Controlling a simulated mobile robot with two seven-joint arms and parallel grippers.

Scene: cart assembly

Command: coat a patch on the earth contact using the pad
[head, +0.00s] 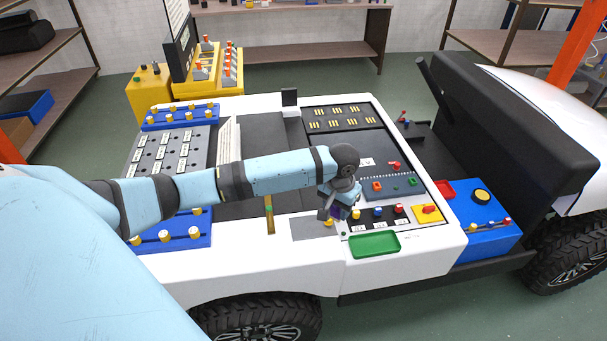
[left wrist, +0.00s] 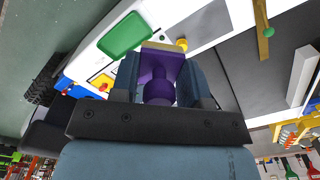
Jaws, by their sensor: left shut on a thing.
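My left gripper (head: 328,210) is shut on a purple pad (left wrist: 160,68) with a pale tan face at its far end. It holds the pad above the cart's front right area, near a grey plate (head: 308,228). In the head view the pad is mostly hidden by the gripper.
A green tray (head: 374,245) and a row of coloured knobs (head: 378,213) lie right of the gripper. A blue block with yellow knobs (head: 190,233) is at left. The black panel (head: 240,208) between is mostly bare.

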